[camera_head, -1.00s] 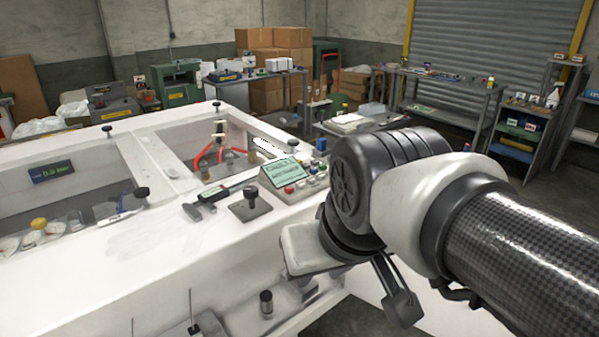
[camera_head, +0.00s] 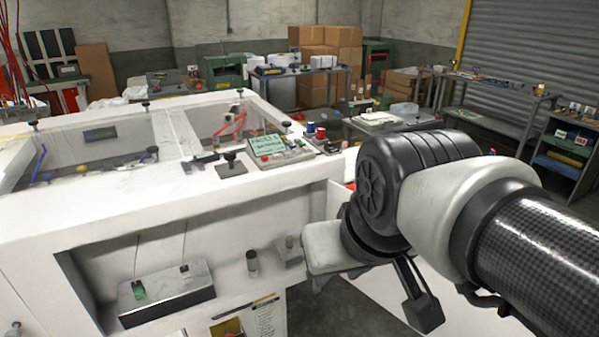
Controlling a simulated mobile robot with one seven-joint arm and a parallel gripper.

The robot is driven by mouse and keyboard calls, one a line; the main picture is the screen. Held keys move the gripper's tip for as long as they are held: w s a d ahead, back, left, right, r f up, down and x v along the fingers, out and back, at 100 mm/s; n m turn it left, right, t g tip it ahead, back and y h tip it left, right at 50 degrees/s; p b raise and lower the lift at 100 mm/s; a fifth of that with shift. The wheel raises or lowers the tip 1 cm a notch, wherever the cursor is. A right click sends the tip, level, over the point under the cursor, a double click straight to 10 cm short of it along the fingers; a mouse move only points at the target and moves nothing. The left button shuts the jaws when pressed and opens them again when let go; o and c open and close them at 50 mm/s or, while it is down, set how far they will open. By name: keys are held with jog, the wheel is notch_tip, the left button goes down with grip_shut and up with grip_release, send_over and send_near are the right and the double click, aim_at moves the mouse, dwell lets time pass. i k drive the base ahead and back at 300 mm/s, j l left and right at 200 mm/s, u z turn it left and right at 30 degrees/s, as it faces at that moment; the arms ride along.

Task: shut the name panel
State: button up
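I cannot tell for sure which part is the name panel. A white panel (camera_head: 378,298) stands out at the right side of the white machine (camera_head: 130,212), behind and below my arm, and my arm hides much of it. It looks swung out from the open recess in the machine's front, but its hinge is hidden. My gripper (camera_head: 416,296) is at the lower right, in front of this panel in the picture. One black finger-like part shows, pointing down. Its opening and any contact with the panel are not clear.
The front recess holds a grey box (camera_head: 167,291) and a small dark cylinder (camera_head: 252,261). A control box with a green screen (camera_head: 267,143) sits on the machine's top edge. Shelves (camera_head: 580,150) and a bench (camera_head: 500,88) stand at the back right. Some floor shows right of the machine.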

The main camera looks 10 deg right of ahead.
aim_at(382, 283)
jog(key=k+l+u, duration=0.25)
jog(key=l, duration=0.2)
jog(key=k+l+u, duration=0.5)
jog(key=l, duration=0.3)
jog(key=k+l+u, duration=0.3)
jog(key=k+l, duration=0.15)
jog(key=k+l+u, duration=0.15)
jog(key=l, duration=0.2)
jog(key=k+l+u, duration=0.1)
jog(key=l, duration=0.2)
jog(key=k+l+u, duration=0.15)
jog(key=l, duration=0.2)
jog(key=k+l+u, duration=0.1)
jog(key=l+u, duration=0.35)
jog(key=l, duration=1.15)
jog(key=i+l+u, duration=0.1)
jog(key=l, duration=0.35)
jog(key=k+j+u, duration=0.3)
jog(key=j, duration=0.15)
jog(key=i+l, duration=0.05)
